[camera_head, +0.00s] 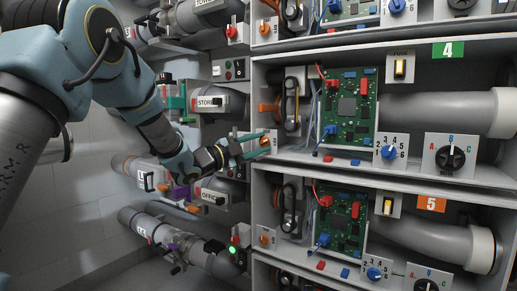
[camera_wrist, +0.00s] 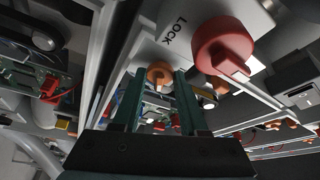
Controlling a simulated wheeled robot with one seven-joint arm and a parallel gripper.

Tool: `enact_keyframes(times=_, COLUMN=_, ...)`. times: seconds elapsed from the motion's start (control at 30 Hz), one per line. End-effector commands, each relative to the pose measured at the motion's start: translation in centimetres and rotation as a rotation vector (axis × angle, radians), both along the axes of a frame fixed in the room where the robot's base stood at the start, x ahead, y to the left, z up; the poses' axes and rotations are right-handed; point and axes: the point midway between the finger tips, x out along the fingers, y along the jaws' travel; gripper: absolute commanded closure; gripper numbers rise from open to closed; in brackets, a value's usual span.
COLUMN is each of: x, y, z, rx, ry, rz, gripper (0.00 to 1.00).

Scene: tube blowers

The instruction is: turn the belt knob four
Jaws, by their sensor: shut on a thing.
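The orange belt knob (camera_head: 266,142) of the bay marked with a green 4 sits on the narrow panel left of that bay's belt (camera_head: 291,103). My gripper (camera_head: 264,143) reaches in from the left, with its two teal fingers at the knob. In the wrist view the knob (camera_wrist: 160,73) shows between the fingertips, and my gripper (camera_wrist: 158,80) is shut on it. The knob's sides are partly hidden by the fingers, and its turn angle cannot be told.
A large red knob (camera_wrist: 223,46) by the word LOCK stands close to the fingers. The shelf of bay 4 holds a green circuit board (camera_head: 347,105), a blue selector (camera_head: 388,152) and a black dial (camera_head: 450,158). Pipes and valves crowd the left wall.

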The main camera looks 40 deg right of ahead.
Motion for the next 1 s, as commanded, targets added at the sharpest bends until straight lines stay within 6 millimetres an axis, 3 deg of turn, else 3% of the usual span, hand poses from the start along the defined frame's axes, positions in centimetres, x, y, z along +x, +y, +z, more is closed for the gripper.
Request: enact_keyframes(times=1.0, x=-0.42, y=-0.05, z=-0.64, rx=-0.233, ry=0.899, rz=0.001, gripper=1.00)
